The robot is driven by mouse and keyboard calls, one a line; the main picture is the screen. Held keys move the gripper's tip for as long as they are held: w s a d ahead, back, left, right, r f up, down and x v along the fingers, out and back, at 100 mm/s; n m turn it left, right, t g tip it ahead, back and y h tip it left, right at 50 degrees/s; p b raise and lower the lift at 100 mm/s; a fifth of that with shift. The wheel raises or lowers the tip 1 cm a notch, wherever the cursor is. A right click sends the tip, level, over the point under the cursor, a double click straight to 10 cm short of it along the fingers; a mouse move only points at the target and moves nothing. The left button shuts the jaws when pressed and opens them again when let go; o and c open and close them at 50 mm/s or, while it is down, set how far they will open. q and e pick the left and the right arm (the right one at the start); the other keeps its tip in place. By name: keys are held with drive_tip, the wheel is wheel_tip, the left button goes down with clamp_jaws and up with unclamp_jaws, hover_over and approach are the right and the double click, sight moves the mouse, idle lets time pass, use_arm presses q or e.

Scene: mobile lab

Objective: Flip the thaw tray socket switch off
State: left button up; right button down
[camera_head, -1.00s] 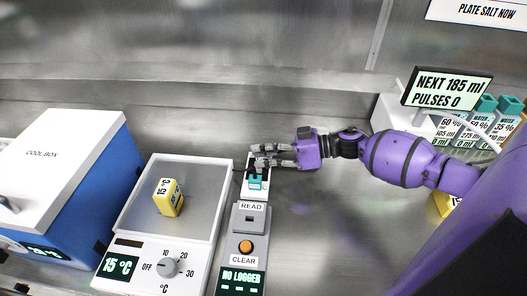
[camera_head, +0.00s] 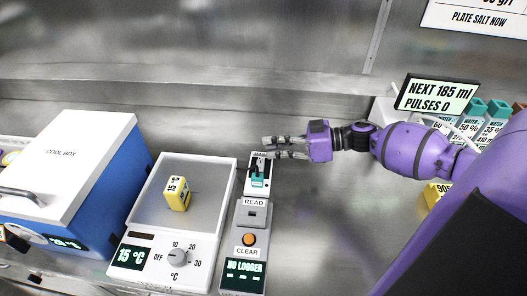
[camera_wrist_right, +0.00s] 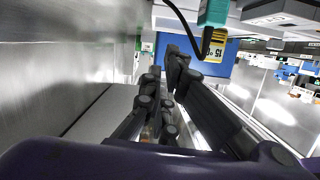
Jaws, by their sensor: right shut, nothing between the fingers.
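The socket (camera_head: 249,184) is a small white unit behind the READ panel, with a teal plug-like part (camera_head: 258,181) and a dark part above it. I cannot make out its switch or the switch's position. The thaw tray (camera_head: 212,214) is a white unit with a knob, a 15 °C display and a yellow block (camera_head: 177,194) on it. My right gripper (camera_head: 265,147) is shut and empty, its fingers at the far end of the socket, partly covering it; contact cannot be told. My left gripper is not in view.
A blue and white cool box (camera_head: 85,145) stands left of the tray. The READ/CLEAR panel (camera_head: 243,222) is in front of the socket. A metal wall rises behind. Bare bench lies right of the panel.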

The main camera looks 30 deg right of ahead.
drive_tip(key=s+d, duration=0.4)
drive_tip(key=d, duration=0.1)
drive_tip(key=shift+s+d+r, duration=0.2)
drive_tip(key=shift+s+r, duration=0.05)
drive_tip(key=shift+r, duration=0.15)
